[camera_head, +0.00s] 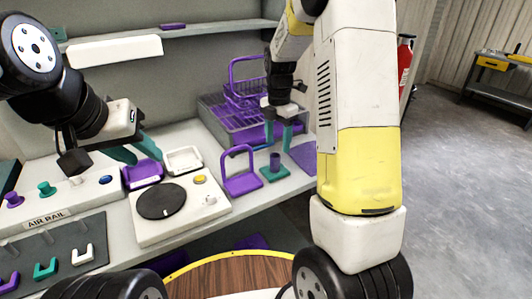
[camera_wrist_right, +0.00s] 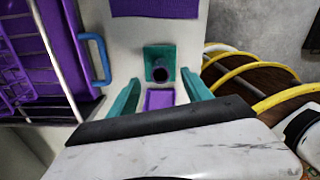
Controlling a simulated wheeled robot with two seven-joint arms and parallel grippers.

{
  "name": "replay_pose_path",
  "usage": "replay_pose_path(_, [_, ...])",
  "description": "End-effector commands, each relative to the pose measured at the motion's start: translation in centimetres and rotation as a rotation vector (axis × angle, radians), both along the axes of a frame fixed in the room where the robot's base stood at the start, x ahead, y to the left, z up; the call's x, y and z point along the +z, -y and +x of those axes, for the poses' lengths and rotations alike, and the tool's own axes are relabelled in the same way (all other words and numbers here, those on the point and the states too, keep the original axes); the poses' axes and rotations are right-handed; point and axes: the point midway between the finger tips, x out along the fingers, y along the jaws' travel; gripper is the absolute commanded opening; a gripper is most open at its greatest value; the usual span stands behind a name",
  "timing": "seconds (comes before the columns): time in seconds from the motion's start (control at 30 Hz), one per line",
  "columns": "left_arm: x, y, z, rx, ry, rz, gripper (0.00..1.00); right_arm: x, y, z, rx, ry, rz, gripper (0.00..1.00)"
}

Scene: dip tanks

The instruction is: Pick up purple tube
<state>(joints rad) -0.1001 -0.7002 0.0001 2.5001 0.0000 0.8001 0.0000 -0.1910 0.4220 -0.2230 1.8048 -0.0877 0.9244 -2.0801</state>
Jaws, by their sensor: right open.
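The purple tube (camera_head: 274,160) stands upright in a small teal square base (camera_head: 274,176) on the counter in the head view. My left gripper (camera_head: 137,152) appears open and empty, above a small purple tray (camera_head: 143,175).
A purple upright frame (camera_head: 241,180) stands close left of the tube. A rack with purple baskets (camera_head: 246,92) is behind it. A white unit with a black disc (camera_head: 161,201) and a white tray (camera_head: 184,160) lie further left. A purple mat (camera_head: 302,157) lies right.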

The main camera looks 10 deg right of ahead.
Motion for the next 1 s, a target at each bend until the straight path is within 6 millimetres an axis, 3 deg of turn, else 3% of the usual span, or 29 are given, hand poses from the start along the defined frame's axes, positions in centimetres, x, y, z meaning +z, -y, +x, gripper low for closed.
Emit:
replay_pose_path(0.4, [0.0, 0.0, 0.0, 0.000, 0.000, 0.000, 0.36, -5.6, -0.7, -0.2, -0.003, -0.003, -0.001, 0.58])
replay_pose_path(0.73, [0.0, 0.0, 0.0, 0.000, 0.000, 0.000, 0.36, -6.4, -0.7, -0.2, -0.005, 0.001, 0.001, 0.58])
replay_pose_path(1.0, [0.0, 0.0, 0.0, 0.000, 0.000, 0.000, 0.36, -6.4, -0.7, -0.1, -0.005, 0.001, 0.001, 0.07])
